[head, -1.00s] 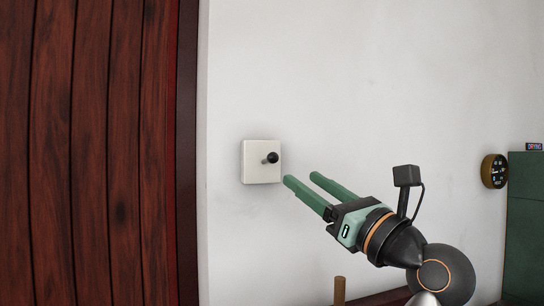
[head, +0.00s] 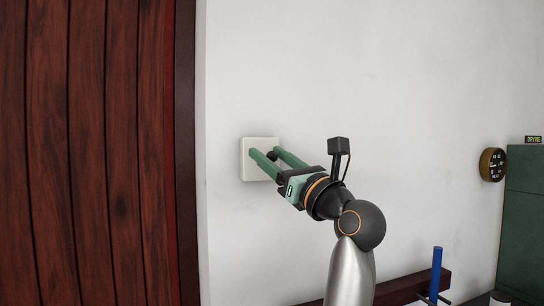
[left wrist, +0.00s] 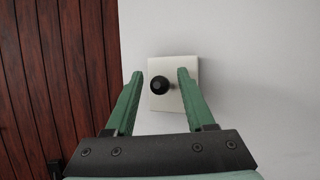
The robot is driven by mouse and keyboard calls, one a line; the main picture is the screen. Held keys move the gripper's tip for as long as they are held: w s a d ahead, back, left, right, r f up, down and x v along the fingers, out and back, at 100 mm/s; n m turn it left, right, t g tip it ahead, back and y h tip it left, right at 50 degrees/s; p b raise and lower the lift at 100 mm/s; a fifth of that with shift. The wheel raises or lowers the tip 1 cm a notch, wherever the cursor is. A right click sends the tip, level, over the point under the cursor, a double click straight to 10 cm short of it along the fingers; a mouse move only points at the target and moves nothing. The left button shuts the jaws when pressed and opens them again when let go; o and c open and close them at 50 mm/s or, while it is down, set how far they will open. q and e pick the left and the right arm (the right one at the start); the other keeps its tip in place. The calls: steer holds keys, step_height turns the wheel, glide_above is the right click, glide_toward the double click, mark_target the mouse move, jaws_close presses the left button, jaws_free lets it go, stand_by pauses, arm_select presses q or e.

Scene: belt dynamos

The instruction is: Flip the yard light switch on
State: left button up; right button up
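The yard light switch is a square white plate (head: 246,161) on the pale wall, with a lever ending in a black knob (left wrist: 159,85). My left gripper (head: 264,152) is in front of the plate with its green fingers spread. In the left wrist view the knob shows between the two fingertips, with gaps on both sides. In the head view the fingers partly cover the plate and knob. I cannot tell whether a fingertip touches the plate. My right gripper is not in view.
A dark red wooden door or panel (head: 85,150) stands left of the switch. At the right are a round dial (head: 492,164), a green cabinet (head: 522,220) and a blue upright rod (head: 436,272). The wall around the switch is clear.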

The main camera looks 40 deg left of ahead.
arm_select(q)
jaws_close()
stand_by(0.3)
steer(key=r+h+p, duration=0.1)
steer(key=p, duration=0.2)
steer(key=shift+w+r+m+h+p, duration=0.1)
steer(key=shift+r+m+h+p, duration=0.2)
steer(key=shift+h+p, duration=0.1)
steer(key=shift+a+m+h+p, duration=0.15)
steer(key=shift+m+h+p, duration=0.15)
steer(key=shift+h+p, duration=0.3)
steer(key=shift+o, duration=0.4)
jaws_free()
